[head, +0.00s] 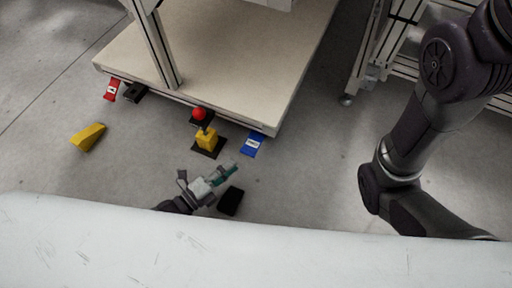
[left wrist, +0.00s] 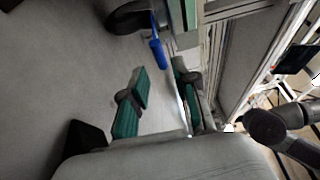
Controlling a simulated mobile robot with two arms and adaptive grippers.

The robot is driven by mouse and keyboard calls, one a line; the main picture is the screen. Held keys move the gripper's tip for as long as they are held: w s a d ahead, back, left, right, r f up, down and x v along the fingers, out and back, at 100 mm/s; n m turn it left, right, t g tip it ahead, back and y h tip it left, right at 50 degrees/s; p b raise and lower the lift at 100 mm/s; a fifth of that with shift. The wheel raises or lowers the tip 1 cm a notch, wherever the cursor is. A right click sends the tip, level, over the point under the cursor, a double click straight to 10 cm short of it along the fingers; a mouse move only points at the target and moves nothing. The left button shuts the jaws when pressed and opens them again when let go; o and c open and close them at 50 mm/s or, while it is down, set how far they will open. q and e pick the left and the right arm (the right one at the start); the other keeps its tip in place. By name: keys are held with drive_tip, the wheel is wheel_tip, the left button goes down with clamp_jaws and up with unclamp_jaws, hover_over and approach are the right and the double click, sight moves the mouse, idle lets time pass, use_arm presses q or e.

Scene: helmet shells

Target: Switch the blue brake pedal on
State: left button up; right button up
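The blue brake pedal (head: 252,144) lies on the floor at the front right corner of the platform in the head view. It also shows in the left wrist view as a narrow blue piece (left wrist: 157,50) beyond the fingertips. My left gripper (head: 228,172) is low over the floor, in front of and left of the pedal, and apart from it. In the left wrist view, its two teal-padded fingers (left wrist: 160,80) are spread with nothing between them. My right arm shows at the right of the head view, but its gripper is out of sight.
A yellow post with a red button (head: 198,114) stands left of the blue pedal. A red pedal (head: 111,91) and a yellow wedge (head: 88,136) are farther left. A black block (head: 230,201) is near my left gripper. The beige platform (head: 285,95) rises behind.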

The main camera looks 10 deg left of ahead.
sight(250, 151)
use_arm(q)
drive_tip(key=b+x, duration=0.5)
drive_tip(key=x, duration=0.5)
drive_tip(key=shift+f, duration=0.15)
drive_tip(key=shift+w+d+b, duration=0.3)
drive_tip(key=shift+w+d, duration=0.05)
drive_tip(key=shift+w, duration=0.15)
clamp_jaws()
